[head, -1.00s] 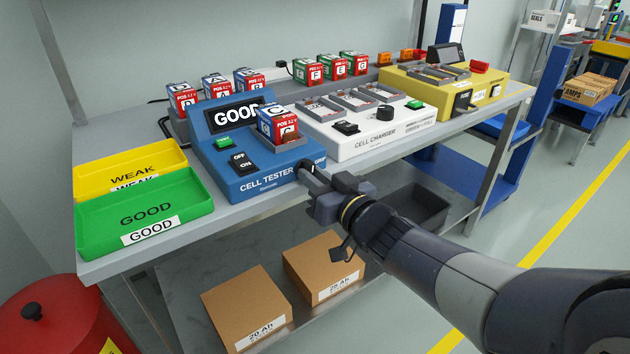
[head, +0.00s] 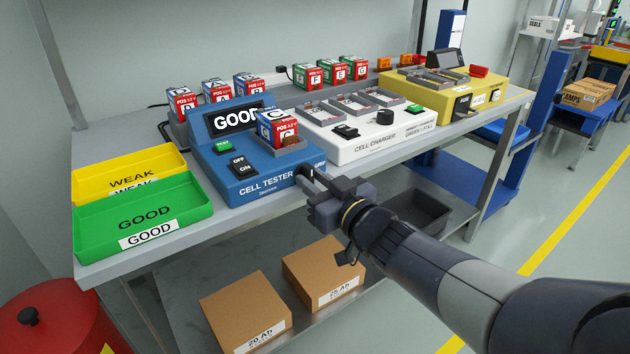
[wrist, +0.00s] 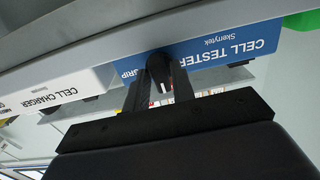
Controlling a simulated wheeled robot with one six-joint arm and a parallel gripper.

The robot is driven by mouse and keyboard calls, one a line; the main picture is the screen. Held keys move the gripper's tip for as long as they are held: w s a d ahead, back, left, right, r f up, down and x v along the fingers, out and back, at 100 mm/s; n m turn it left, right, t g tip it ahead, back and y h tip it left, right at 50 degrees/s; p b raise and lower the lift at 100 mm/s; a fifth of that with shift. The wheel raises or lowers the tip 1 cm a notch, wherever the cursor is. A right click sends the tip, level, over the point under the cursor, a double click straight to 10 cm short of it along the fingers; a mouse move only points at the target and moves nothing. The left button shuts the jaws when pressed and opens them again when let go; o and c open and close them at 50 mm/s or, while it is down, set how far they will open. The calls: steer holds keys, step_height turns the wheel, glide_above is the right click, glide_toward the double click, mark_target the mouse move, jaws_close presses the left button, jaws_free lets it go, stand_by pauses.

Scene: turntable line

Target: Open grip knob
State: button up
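The blue cell tester (head: 225,178) stands on the bench, its screen reading GOOD. A red, white and blue cell marked C (head: 277,128) sits in its holder (head: 291,143). In the wrist view the knob (wrist: 161,63) is between the fingertips of my gripper (wrist: 163,72). The fingers appear shut on it, with a gap between them behind the knob. My gripper also shows in the head view (head: 308,176).
The white cell charger (head: 375,148) is right of the tester, and a yellow unit (head: 450,95) stands beyond it. The green GOOD tray (head: 190,207) and yellow WEAK tray (head: 90,182) are at the left. Several cells stand behind. Cartons (head: 245,310) lie on the lower shelf.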

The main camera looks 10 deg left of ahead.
steer(key=p+v, duration=0.3)
steer(key=v, duration=0.7)
steer(key=shift+s+d, duration=0.25)
steer(key=shift+s, duration=0.05)
steer(key=b+x, duration=0.3)
steer(key=x, duration=0.8)
steer(key=shift+d, duration=0.1)
